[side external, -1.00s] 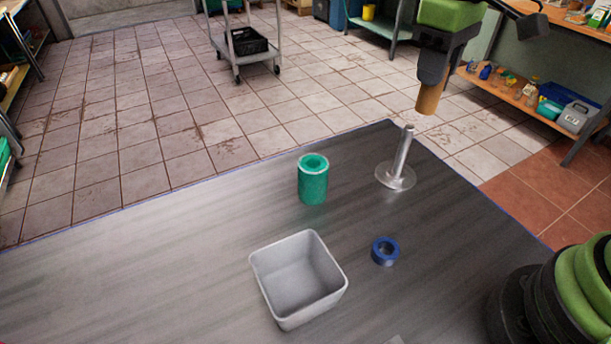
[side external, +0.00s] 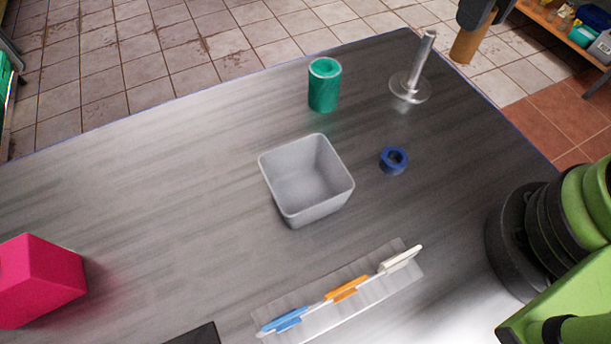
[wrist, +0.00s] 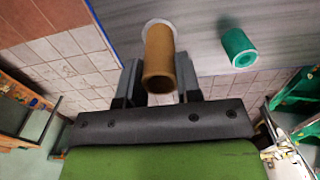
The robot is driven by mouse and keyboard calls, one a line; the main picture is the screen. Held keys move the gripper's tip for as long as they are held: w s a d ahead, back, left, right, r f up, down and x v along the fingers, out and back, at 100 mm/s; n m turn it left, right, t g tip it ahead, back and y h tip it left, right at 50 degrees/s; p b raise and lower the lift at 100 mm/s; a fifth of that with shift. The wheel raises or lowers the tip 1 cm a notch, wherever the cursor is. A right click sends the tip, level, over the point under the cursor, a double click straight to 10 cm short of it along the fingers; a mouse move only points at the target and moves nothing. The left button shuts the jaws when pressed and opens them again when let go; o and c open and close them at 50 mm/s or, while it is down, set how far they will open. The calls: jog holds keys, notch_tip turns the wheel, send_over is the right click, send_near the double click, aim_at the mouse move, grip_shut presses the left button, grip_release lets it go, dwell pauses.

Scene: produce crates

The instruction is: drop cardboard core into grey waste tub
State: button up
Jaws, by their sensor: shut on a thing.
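The brown cardboard core (side external: 465,47) hangs from my gripper (side external: 476,18) at the top right of the side view, just right of the metal post. In the wrist view the core (wrist: 159,65) sits between the two fingers of my gripper (wrist: 160,82), which is shut on it. The grey waste tub (side external: 287,203) stands upright on the table near the middle of the side view. It looks empty, and my gripper is well to its right and farther back. The upper part of my gripper is cut off in the side view.
A metal post on a round base (side external: 410,88), a green roll (side external: 323,86) and a blue ring (side external: 393,161) stand around the tub. The green roll shows in the wrist view (wrist: 238,47). A strip with several pens (side external: 346,290) and a pink block (side external: 38,282) lie nearer.

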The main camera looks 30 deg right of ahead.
dwell(0.3)
jog(key=s+a+f, duration=0.2)
jog(key=a, duration=1.1)
jog(key=s+a+f, duration=0.2)
jog(key=a, duration=1)
jog(key=shift+s+f, duration=0.1)
jog(key=shift+f, duration=2.45)
jog(key=o, duration=1.1)
notch_tip(320, 180, up, 10)
